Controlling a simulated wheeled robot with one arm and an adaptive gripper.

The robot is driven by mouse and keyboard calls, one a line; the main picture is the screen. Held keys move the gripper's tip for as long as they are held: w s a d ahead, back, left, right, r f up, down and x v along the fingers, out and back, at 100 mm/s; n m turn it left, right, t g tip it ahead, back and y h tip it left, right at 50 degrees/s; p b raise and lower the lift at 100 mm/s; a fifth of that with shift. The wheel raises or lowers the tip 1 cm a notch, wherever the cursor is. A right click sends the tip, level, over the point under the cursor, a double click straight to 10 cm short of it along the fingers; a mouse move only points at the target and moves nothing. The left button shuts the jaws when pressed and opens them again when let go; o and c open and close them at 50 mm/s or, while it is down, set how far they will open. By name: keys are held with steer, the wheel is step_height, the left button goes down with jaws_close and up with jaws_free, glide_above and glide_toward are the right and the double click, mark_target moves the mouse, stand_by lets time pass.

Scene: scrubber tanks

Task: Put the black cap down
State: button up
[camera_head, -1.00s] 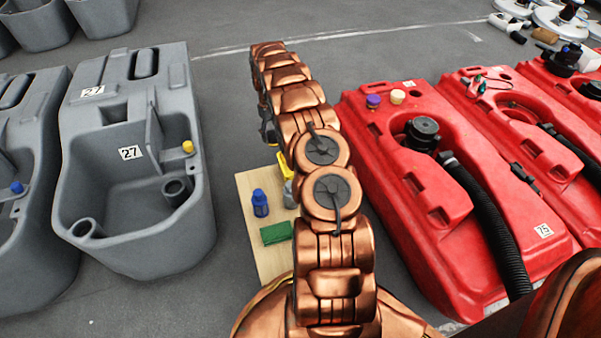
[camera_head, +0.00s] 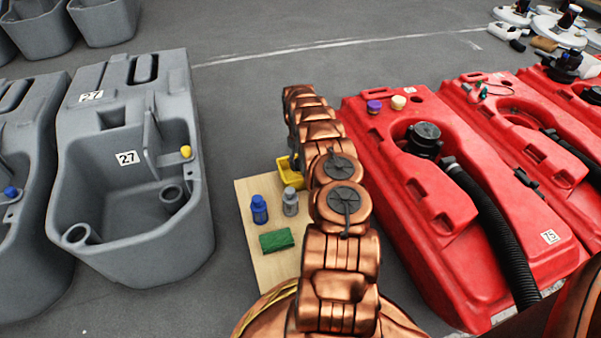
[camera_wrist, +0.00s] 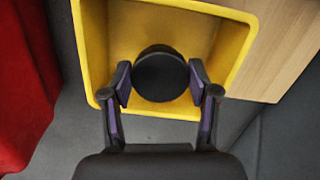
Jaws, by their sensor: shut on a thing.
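In the wrist view the round black cap (camera_wrist: 160,75) sits between the two fingers of my gripper (camera_wrist: 160,82), which is shut on it. The cap is over or inside the open yellow bin (camera_wrist: 240,45); I cannot tell whether it touches the bin floor. In the head view the yellow bin (camera_head: 291,173) shows partly behind my arm, at the far end of the wooden board. My gripper and the cap are hidden behind my arm there.
The wooden board (camera_head: 258,268) holds a blue bottle (camera_head: 259,210), a grey bottle (camera_head: 290,202) and a green pad (camera_head: 277,240). A red tank (camera_head: 440,215) stands close on the right, and a grey tank (camera_head: 130,190) stands on the left. Bare floor lies beyond the arm.

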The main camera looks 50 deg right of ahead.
mark_target(300, 169)
steer(key=shift+f+b, duration=0.65)
steer(key=shift+f, duration=1.3)
steer(key=shift+f, duration=0.1)
steer(key=o, duration=1.3)
